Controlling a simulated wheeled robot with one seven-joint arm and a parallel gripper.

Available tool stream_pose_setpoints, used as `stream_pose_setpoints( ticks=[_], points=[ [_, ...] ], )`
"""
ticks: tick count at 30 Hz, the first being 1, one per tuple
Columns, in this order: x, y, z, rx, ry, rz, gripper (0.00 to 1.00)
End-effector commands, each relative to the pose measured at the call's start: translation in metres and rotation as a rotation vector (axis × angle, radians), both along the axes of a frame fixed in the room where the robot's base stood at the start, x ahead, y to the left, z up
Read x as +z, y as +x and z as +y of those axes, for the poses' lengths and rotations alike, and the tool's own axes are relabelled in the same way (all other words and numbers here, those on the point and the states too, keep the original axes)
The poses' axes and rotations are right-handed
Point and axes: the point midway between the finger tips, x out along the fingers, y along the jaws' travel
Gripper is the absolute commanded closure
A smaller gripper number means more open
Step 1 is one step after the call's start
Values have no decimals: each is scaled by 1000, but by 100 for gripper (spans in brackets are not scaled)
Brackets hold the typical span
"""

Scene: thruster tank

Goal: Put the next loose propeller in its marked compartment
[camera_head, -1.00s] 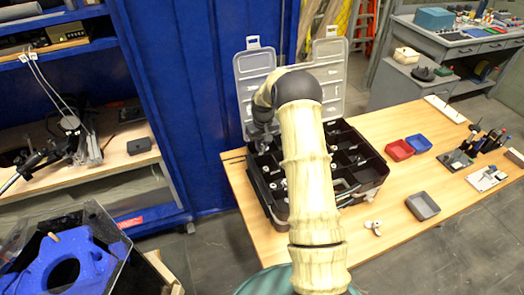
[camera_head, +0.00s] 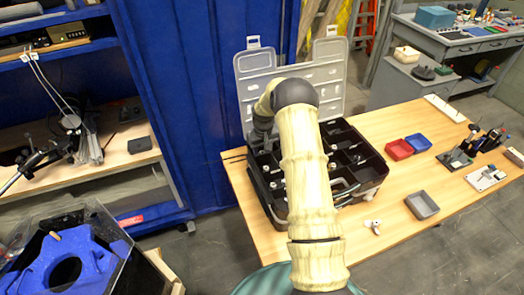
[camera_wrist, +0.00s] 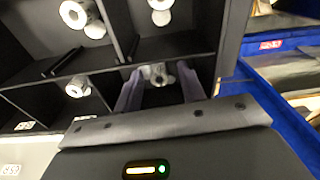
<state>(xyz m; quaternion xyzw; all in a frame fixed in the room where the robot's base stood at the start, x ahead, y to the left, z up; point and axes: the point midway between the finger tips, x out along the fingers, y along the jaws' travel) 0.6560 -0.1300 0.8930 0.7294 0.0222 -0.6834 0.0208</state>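The black organizer case (camera_head: 372,183) stands on the wooden table with its clear lids raised. A loose white propeller (camera_head: 372,226) lies on the table in front of the case. My gripper (camera_wrist: 160,70) is inside a compartment at the case's back left, beside the side wall. Its fingers are apart, one on each side of a whitish propeller (camera_wrist: 157,74); I see no clear grip on it. Other propellers (camera_wrist: 80,14) sit in neighbouring compartments, one of them near the top middle (camera_wrist: 160,8) of the wrist view. My arm hides part of the case in the head view.
A red bin (camera_head: 398,149), a blue bin (camera_head: 418,143) and a grey bin (camera_head: 421,205) stand right of the case. Tool holders (camera_head: 455,159) are at the table's right. A blue partition (camera_head: 185,100) is close behind and left of the case. The table's front middle is mostly clear.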

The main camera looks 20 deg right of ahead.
Motion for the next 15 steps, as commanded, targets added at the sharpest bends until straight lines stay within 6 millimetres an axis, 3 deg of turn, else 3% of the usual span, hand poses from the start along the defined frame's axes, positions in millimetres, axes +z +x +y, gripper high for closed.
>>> stream_pose_setpoints(
  ticks=[8, 15],
  points=[
    [7, 0, 0, 0, -1, -1, 60],
    [44, -1, -1, 0, -2, -5, 60]
  ],
)
